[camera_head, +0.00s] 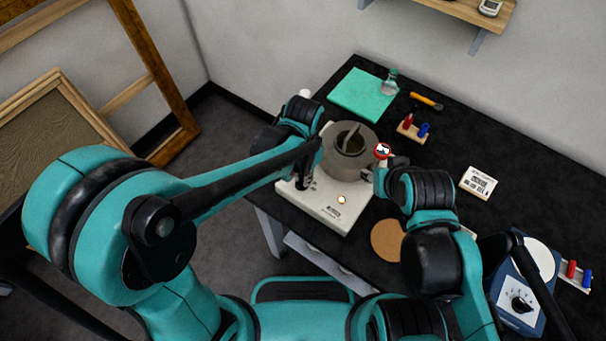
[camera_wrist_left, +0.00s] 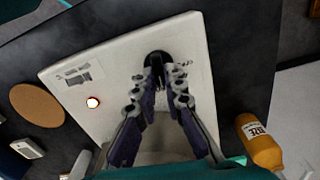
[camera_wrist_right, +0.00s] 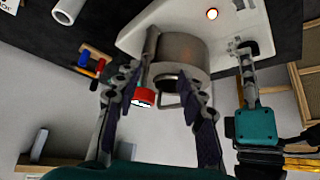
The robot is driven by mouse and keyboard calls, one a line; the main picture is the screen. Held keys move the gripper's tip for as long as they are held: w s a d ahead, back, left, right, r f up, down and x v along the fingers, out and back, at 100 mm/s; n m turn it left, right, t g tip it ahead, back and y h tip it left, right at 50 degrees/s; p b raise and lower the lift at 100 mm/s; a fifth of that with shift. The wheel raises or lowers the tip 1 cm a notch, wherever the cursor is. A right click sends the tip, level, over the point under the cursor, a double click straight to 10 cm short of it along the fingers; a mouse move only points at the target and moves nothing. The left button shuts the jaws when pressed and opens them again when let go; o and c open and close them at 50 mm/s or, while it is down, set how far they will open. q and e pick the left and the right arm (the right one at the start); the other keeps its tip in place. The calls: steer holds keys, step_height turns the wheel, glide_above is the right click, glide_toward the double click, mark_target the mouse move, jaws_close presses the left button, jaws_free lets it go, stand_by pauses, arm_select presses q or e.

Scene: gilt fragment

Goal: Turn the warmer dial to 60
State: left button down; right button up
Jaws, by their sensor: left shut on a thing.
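The white, flat-topped warmer (camera_head: 326,213) stands on the black table with a grey pot (camera_head: 367,166) on it. A small light glows on the warmer's top. Its black dial (camera_wrist_left: 156,58) shows in the left wrist view at the tips of my left gripper (camera_wrist_left: 161,82), which is shut on it. The fingers cover part of the dial, and I cannot read its setting. In the head view my left gripper (camera_head: 306,180) is at the warmer's left side. My right gripper (camera_wrist_right: 158,85) is open, with the pot and a red-rimmed round piece (camera_wrist_right: 144,97) beyond its fingers.
A blue device (camera_head: 517,303) with its own knob stands at the right. A cork disc (camera_head: 386,241), a white labelled box (camera_head: 478,183), a green mat (camera_head: 363,95) and an orange bottle (camera_wrist_left: 260,146) are around the warmer. The table's right middle is fairly clear.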

arm_select(q)
steer(key=shift+m, duration=0.7)
steer(key=c, duration=1.6)
jaws_free()
step_height(320, 180, up, 12)
